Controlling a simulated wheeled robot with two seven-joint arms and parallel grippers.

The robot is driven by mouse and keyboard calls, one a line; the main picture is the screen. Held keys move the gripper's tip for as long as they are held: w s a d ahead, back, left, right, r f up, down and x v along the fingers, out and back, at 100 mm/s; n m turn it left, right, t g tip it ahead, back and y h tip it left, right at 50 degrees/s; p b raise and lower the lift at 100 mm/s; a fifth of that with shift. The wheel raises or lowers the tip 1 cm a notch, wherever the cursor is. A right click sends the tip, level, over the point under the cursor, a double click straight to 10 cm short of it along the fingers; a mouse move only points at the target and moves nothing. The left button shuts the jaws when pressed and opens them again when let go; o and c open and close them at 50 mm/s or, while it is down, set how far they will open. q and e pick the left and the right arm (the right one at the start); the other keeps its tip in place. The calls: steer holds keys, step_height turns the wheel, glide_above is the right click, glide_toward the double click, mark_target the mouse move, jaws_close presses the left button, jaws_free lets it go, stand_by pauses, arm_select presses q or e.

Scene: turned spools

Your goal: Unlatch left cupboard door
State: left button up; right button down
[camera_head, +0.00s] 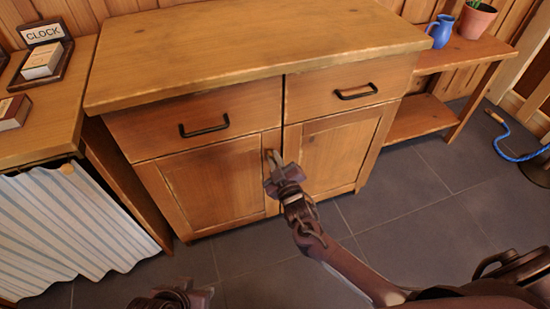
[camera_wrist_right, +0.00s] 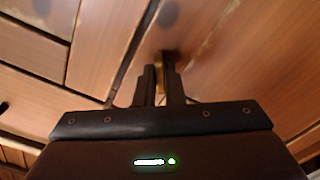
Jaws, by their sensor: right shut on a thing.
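The left cupboard door (camera_head: 205,185) is closed, flush in the wooden cupboard below the left drawer. A small brass-coloured latch piece (camera_wrist_right: 158,62) sits near the door's upper right edge. My right gripper (camera_head: 272,169) reaches up to this spot from the lower right. In the right wrist view its two fingers (camera_wrist_right: 160,82) are close together, shut on the latch piece, which is mostly hidden between them. My left gripper (camera_head: 172,299) shows only in part at the bottom edge, away from the cupboard, and its fingers cannot be made out.
The right door (camera_head: 335,150) is closed beside it. Two drawers with black handles (camera_head: 204,126) are above the doors. A side table with a striped curtain (camera_head: 65,235) stands at left. A shelf (camera_head: 465,55) holds a blue jug (camera_head: 441,31) and a plant pot. The tiled floor (camera_head: 400,200) in front is clear.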

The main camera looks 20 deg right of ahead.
steer(key=m, duration=0.3)
steer(key=shift+m+p, duration=0.3)
steer(key=shift+p, duration=0.05)
steer(key=shift+m, duration=1)
arm_select(q)
steer(key=shift+s+a+r+g+y, duration=0.1)
steer(key=shift+a+g+y, duration=0.1)
steer(key=shift+a, duration=0.25)
steer(key=shift+s+a+g+y, duration=0.1)
steer(key=shift+a+g, duration=0.1)
steer(key=shift+a, duration=0.2)
arm_select(e)
steer(key=shift+m, duration=0.5)
arm_select(q)
steer(key=shift+p, duration=0.3)
arm_select(e)
steer(key=c, duration=1.5)
jaws_free()
arm_select(q)
steer(key=shift+a, duration=0.1)
